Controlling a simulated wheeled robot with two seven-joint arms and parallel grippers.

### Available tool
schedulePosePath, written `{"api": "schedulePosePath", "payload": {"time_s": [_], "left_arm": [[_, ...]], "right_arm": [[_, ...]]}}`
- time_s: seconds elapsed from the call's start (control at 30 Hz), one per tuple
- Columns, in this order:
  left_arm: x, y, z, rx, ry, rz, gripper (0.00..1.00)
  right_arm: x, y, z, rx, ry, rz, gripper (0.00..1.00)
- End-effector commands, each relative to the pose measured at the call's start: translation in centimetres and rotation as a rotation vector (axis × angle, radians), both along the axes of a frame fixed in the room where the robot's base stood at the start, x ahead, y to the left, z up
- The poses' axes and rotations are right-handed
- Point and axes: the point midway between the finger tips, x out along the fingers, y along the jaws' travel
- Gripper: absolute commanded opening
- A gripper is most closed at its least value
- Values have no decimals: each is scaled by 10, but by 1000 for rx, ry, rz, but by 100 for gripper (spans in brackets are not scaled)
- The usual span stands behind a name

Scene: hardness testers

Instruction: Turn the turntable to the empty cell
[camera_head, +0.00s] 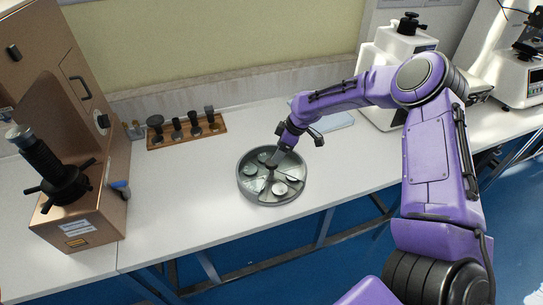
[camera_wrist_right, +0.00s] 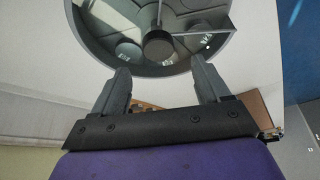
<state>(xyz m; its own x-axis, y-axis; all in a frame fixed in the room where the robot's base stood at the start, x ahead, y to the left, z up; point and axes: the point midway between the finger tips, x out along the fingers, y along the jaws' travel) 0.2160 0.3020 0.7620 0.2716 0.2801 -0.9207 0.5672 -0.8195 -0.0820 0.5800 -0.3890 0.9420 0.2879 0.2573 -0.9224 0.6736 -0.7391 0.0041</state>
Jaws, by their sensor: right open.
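The round grey turntable (camera_head: 243,188) lies on the white bench in the middle of the head view, split by thin walls into wedge cells. Several cells hold round metal samples, such as one sample (camera_head: 280,189) at the front. Its rim also shows at the top of the right wrist view (camera_wrist_right: 86,36), with a dark central knob (camera_wrist_right: 158,45). My right gripper (camera_head: 272,162) is over the turntable's middle. In the wrist view its open fingers (camera_wrist_right: 162,74) stand apart, with the knob ahead between them. The fingertips are partly hidden in the head view. My left gripper is out of view.
A brown tester (camera_head: 95,190) stands at the left. A wooden rack (camera_head: 187,139) with several dark fittings is behind the turntable. A white tester (camera_head: 392,60) stands at the back right. The bench left of the turntable is clear.

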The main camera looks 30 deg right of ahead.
Motion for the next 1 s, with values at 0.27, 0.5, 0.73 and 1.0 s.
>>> {"api": "schedulePosePath", "payload": {"time_s": [0.27, 0.5, 0.73, 1.0], "left_arm": [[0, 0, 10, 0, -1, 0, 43], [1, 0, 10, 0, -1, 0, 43], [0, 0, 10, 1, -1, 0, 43], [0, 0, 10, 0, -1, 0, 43]], "right_arm": [[16, 13, -48, -1, 5, -1, 75], [19, 16, -57, 1, 2, -1, 75], [19, 16, -57, 0, 3, -1, 43], [19, 17, -57, 0, 3, -1, 0]]}}
